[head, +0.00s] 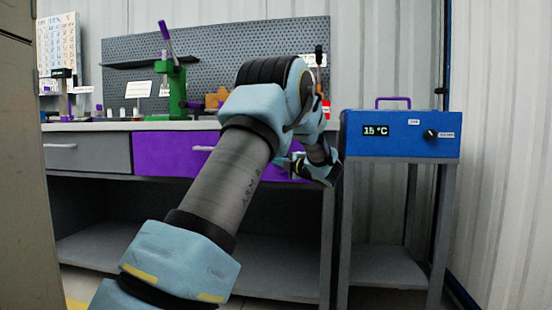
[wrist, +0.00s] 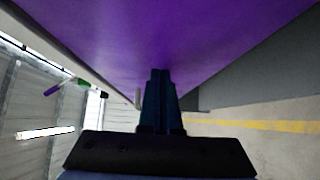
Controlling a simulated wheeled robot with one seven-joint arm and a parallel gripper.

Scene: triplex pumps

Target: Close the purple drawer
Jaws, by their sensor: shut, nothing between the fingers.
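The purple drawer (head: 165,154) is under the workbench top, to the right of a grey drawer. Its front looks nearly in line with the grey one; I cannot tell exactly how far out it stands. Its pale handle (head: 203,148) is partly behind my arm. My gripper (head: 284,165) is in front of the right part of the purple front, partly hidden by my arm. In the wrist view the purple front (wrist: 170,35) fills the top, and my gripper (wrist: 160,73) points at it, shut and empty. The fingertips are at or very close to it; contact is unclear.
The grey drawer (head: 85,152) is at the left. A blue box with a temperature display (head: 400,134) stands on a stand at the right, close to my wrist. A green press (head: 177,90) is on the bench. Open space and a low shelf (head: 265,278) lie below the drawers.

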